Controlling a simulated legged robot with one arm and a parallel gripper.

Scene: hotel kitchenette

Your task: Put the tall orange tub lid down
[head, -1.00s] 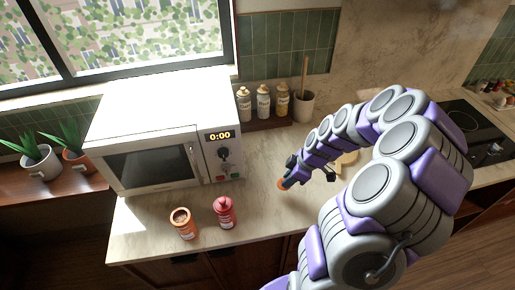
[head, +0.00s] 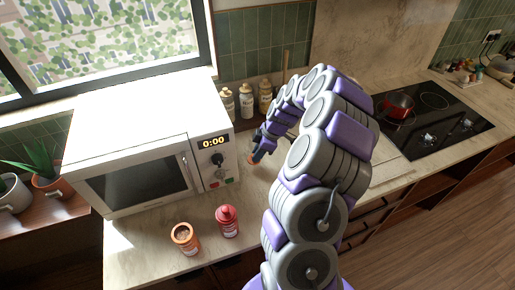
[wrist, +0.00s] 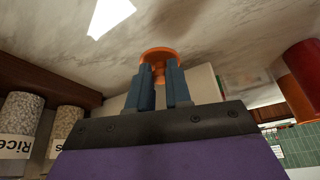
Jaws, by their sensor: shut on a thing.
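My gripper (wrist: 165,88) is shut on the orange tub lid (wrist: 160,53), with its blue fingers at the lid's near side. In the head view the gripper (head: 256,154) and the lid (head: 250,160) are at the counter, right of the microwave's front. I cannot tell whether the lid touches the counter. The orange tub (head: 184,239) stands open at the front of the counter, with its contents showing.
The white microwave (head: 150,150) fills the left of the counter (head: 150,235). Several condiment bottles (head: 246,101) stand on the shelf behind my gripper. Jars, one labelled Rice (wrist: 17,125), show in the wrist view. A red pot (head: 397,105) sits on the black cooktop at right.

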